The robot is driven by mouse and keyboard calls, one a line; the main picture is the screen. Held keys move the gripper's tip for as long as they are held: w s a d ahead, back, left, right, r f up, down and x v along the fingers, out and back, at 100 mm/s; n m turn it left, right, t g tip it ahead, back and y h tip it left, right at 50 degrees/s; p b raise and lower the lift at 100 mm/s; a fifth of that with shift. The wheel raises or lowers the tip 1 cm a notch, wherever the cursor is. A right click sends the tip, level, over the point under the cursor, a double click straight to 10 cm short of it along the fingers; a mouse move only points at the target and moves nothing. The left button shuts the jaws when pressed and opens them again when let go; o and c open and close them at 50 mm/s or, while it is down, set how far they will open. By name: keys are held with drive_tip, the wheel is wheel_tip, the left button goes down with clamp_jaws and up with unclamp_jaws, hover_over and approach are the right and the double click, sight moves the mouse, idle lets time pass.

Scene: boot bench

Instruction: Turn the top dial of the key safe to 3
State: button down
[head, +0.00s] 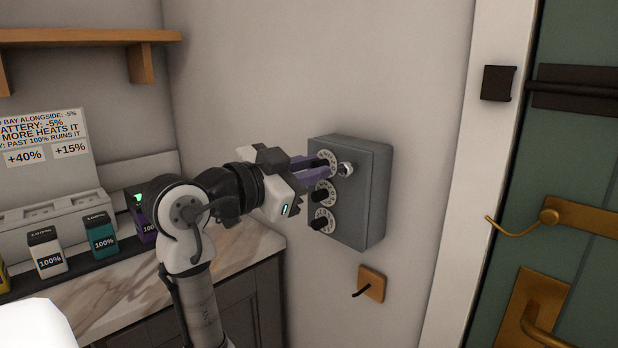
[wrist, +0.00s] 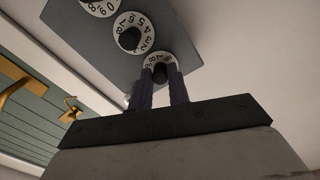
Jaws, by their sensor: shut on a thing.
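The key safe (head: 362,205) is a grey box on the wall with three dials in a column, each a white numbered ring with a black knob. My gripper (head: 319,165) is shut on the knob of the top dial (head: 331,157), with its purple fingers on either side. In the wrist view my gripper (wrist: 161,80) holds that knob, and part of the top dial's ring (wrist: 152,60) shows around it. The fingers hide the rest of the ring, and I cannot tell its setting. The middle dial (head: 330,188) and bottom dial (head: 329,216) are untouched by the gripper.
A silver knob (head: 346,169) sits right of the top dial. A wooden plate with a dark hook (head: 372,284) is below the safe. A green door (head: 570,160) with brass handles stands at the right. A marble counter (head: 110,292) with several battery packs is at the left.

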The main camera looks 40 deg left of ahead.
drive_tip(key=shift+r+m, duration=0.1)
drive_tip(key=shift+m, duration=0.3)
drive_tip(key=c, duration=1.3)
unclamp_jaws()
drive_tip(key=shift+c, duration=0.2)
drive_tip(key=s+a+b, duration=0.1)
drive_tip(key=s+b, duration=0.1)
drive_tip(key=s, duration=1.1)
drive_tip(key=shift+s+a, duration=0.25)
drive_tip(key=shift+s, duration=0.15)
drive_tip(key=shift+w+r, duration=0.1)
drive_tip(key=shift+r, duration=0.05)
